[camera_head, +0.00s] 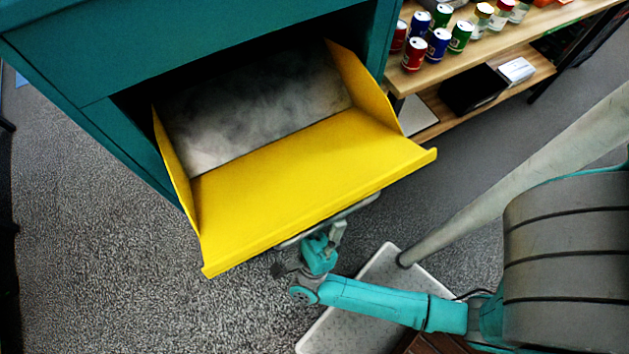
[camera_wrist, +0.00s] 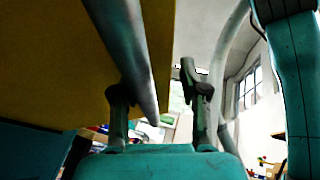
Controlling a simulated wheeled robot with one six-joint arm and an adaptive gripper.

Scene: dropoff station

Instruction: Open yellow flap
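The yellow flap (camera_head: 300,180) on the teal box is hinged down and sticks out from the opening, with its slanted side walls showing. A grey metal handle bar (camera_head: 345,213) runs under its front edge, and the bar also crosses the wrist view (camera_wrist: 125,50). My gripper (camera_head: 325,238) is below the front edge of the flap, at the handle. In the wrist view my gripper's fingers (camera_wrist: 160,105) are apart. The bar passes beside the left finger, with a visible gap to the right finger. Whether the left finger touches the bar is unclear.
The teal box (camera_head: 200,50) has a grey, smudged inner panel (camera_head: 255,105) behind the flap. A wooden shelf (camera_head: 540,22) with several cans and jars stands at the upper right, with a black box (camera_head: 473,90) on its lower board. Carpet left of the flap is clear.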

